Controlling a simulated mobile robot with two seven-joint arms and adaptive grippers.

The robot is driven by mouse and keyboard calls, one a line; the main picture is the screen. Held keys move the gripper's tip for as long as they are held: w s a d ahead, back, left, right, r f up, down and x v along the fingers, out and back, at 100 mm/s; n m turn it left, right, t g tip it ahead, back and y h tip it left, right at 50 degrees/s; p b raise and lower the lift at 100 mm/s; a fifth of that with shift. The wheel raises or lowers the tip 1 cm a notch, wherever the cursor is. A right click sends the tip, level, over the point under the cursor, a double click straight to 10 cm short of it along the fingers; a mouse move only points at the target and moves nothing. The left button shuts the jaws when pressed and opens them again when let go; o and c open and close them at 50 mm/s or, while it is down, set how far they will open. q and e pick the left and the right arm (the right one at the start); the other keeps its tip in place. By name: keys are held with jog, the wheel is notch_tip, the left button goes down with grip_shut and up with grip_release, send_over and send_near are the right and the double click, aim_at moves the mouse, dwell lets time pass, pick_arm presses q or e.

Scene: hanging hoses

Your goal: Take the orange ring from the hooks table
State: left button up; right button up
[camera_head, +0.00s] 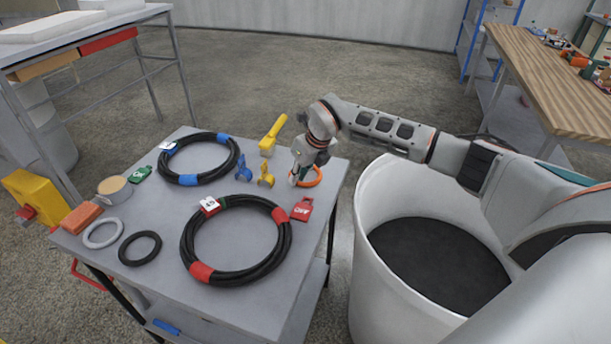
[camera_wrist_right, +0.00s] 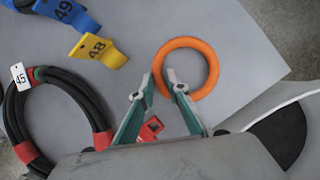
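The orange ring (camera_head: 316,181) lies flat near the right edge of the grey hooks table (camera_head: 165,268). My right gripper (camera_head: 297,179) is over the ring's left side, pointing down. In the right wrist view the orange ring (camera_wrist_right: 213,70) shows almost whole. The fingertips of my right gripper (camera_wrist_right: 162,78) are apart, with the ring's left rim between them in the picture. I cannot tell their height above the ring. Nothing appears held. My left gripper is not in view.
A red tag (camera_head: 302,209), a yellow hook (camera_head: 266,175) and a blue hook (camera_head: 243,169) are near the gripper. Black hose coils (camera_head: 236,277) lie to the left. A grey ring (camera_head: 103,233) and a black ring (camera_head: 140,248) lie at the front left.

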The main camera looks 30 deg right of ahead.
jog(key=shift+w+f, duration=0.1)
jog(key=shift+f, duration=0.05)
grip_shut()
